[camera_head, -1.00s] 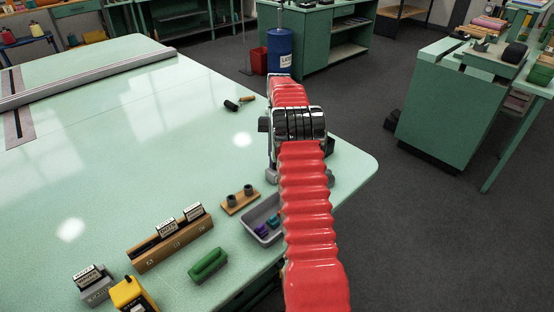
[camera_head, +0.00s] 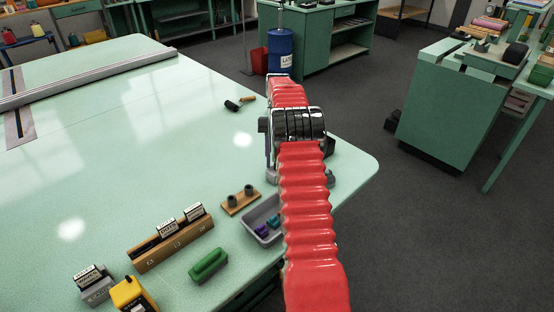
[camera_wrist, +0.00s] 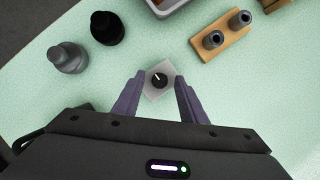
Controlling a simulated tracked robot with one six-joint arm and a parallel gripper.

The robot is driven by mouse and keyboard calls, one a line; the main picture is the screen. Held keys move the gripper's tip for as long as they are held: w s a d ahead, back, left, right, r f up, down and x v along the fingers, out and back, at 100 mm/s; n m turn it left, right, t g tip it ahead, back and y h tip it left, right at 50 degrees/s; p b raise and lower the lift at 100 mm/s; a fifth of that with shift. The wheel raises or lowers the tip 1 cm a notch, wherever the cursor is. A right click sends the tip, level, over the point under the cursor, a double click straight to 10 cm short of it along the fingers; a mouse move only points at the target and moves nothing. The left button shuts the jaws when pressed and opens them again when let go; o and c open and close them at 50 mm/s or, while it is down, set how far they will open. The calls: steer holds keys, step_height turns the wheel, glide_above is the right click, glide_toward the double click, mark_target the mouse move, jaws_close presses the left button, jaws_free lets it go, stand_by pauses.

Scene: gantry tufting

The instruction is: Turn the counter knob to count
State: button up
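The counter knob (camera_wrist: 159,80) is small, round and black with a white pointer line. It sits on a light grey square plate (camera_wrist: 151,93) on the pale green table, and the pointer slants toward the upper left in the wrist view. My gripper (camera_wrist: 159,77) is open, with one purple-grey finger on each side of the knob. A gap shows between the knob and each finger. I cannot tell how high the fingertips are above the plate. In the head view my red arm hides the knob and the fingers.
A wooden block with two grey pegs (camera_wrist: 206,55) stands to the right in the wrist view; the grey tray (camera_head: 247,222) is near it. A grey piece (camera_wrist: 68,60) and a black piece (camera_wrist: 106,28) stand to the left. A green handled block (camera_head: 208,265) lies near the table's front edge.

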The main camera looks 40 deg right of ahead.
steer(key=v, duration=0.7)
steer(key=shift+r, duration=0.15)
stand_by(0.6)
steer(key=shift+w+d, duration=0.1)
stand_by(0.4)
